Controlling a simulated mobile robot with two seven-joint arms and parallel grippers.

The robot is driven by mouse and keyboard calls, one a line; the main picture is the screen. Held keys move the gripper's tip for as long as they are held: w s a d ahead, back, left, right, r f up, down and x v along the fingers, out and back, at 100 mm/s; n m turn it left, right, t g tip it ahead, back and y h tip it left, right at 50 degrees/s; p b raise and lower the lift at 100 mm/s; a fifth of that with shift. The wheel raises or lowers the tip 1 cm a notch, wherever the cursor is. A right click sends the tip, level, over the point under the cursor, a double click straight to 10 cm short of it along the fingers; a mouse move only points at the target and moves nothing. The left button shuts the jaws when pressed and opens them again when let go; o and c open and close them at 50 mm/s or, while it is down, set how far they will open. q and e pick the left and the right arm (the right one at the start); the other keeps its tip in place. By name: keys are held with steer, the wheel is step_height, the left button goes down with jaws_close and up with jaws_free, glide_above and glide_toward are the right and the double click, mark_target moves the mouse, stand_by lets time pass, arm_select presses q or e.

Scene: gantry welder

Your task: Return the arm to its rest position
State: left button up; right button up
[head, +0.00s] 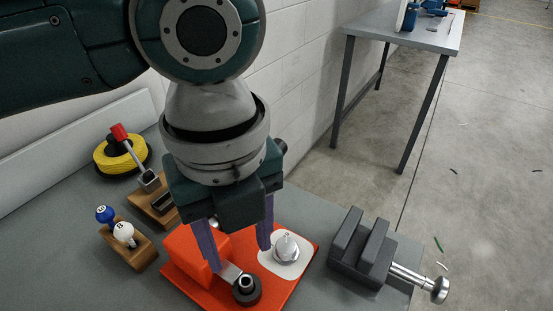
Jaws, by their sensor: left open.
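My left arm comes in from the upper left, and its gripper (239,258) points down over the orange base plate (190,287). Its two purple-grey fingers are apart, with nothing seen held between them. An orange block (190,250) stands beside and partly behind the left finger. A dark round knob (246,292) with a flat metal strip sits on the plate just in front of the fingers. A silver knob (286,247) on a white pad stands just right of the right finger. Whether the fingers touch any of these I cannot tell. My right gripper is not in view.
A dark vise (362,250) with a silver screw handle is right of the plate. At left are a wooden holder (136,258) with blue and white balls, a red-tipped lever (128,143) and a yellow spool (107,157). A wall runs behind; another table (400,30) stands beyond.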

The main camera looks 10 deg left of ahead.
arm_select(q)
steer(key=s+d+r+n+t+h+p, duration=0.2)
steer(key=s+d+r+n+h+p, duration=0.25)
steer(key=n, duration=0.65)
steer(key=s+a+r+n+t+y+p, duration=0.1)
steer(key=s+a+n+y, duration=0.1)
steer(key=s+a+n, duration=0.4)
steer(key=s+a+r+n+t+y+p, duration=0.1)
steer(key=s+a+r+n+y+p, duration=0.1)
steer(key=a+n, duration=0.65)
step_height(320, 180, up, 35)
steer(key=p, duration=3.5)
steer(key=shift+w+d+r, duration=0.15)
steer(key=shift+d+r, duration=0.05)
steer(key=shift+d, duration=0.15)
steer(key=shift+f+n, duration=0.1)
steer(key=shift+n, duration=0.15)
